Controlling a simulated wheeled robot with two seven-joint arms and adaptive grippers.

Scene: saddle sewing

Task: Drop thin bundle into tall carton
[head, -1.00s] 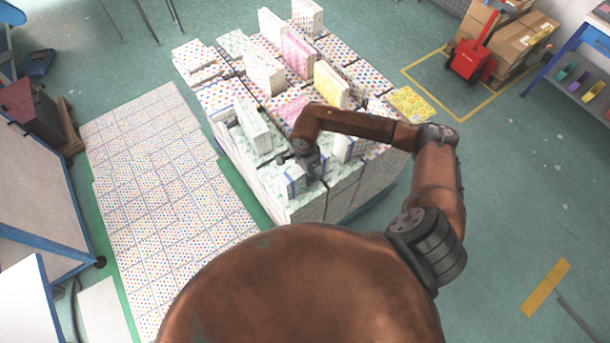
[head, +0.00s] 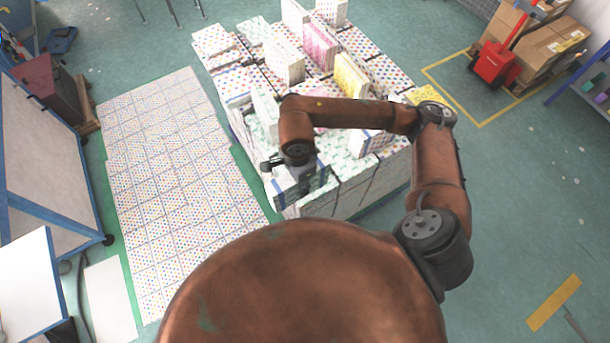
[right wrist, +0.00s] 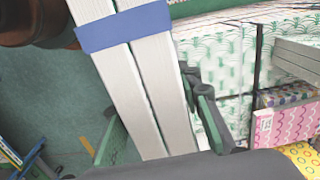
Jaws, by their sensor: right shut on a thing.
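My right gripper (head: 300,178) is at the near edge of a large block of patterned cartons. In the right wrist view the gripper (right wrist: 155,98) is shut on a thin bundle (right wrist: 150,85), with one green-lined finger on each side. The bundle is two pale grey-white paged slabs bound by a blue band. In the head view the bundle (head: 285,190) is partly hidden by the gripper, over the near cartons. I cannot tell whether it touches them. I cannot tell which carton is the tall carton. My left gripper is not in view.
Upright bundles stand on the block, including a pink one (head: 320,46) and a yellow one (head: 351,76). A flat dotted layer (head: 165,165) covers the floor to the left. A red pallet jack (head: 495,65) and brown boxes (head: 548,50) stand at the upper right.

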